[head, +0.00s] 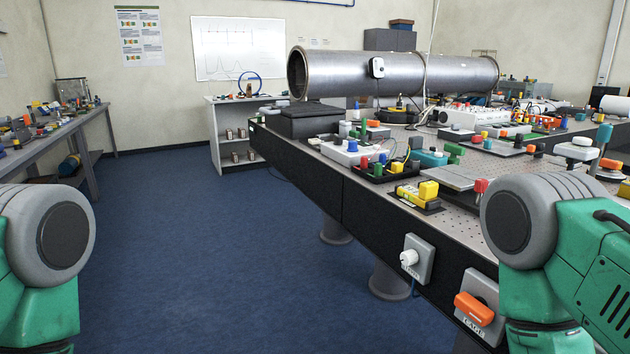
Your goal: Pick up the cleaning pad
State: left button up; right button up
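I cannot make out a cleaning pad with certainty among the many small items on the pipe test table (290,160). A small yellow block-like item on a dark base (420,195) sits near the table's front edge; I cannot tell what it is. Green and grey links of my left arm show at the lower left, and links of my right arm at the lower right. Neither gripper is in view. My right arm hides part of the table's near right side.
A large metal pipe (345,75) lies along the table's back. A black tray (375,172) holds coloured pieces. A dial (409,258) and an orange-handled switch (474,308) stick out from the table's side. A workbench (85,140) stands left. Blue floor (200,250) between is clear.

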aim_at(353, 134)
jog(key=i+j+z, duration=0.4)
jog(key=j, duration=0.2)
jog(key=i+j+z, duration=0.15)
jog(key=j, duration=0.2)
jog(key=i+j+z, duration=0.2)
jog(key=j, duration=0.2)
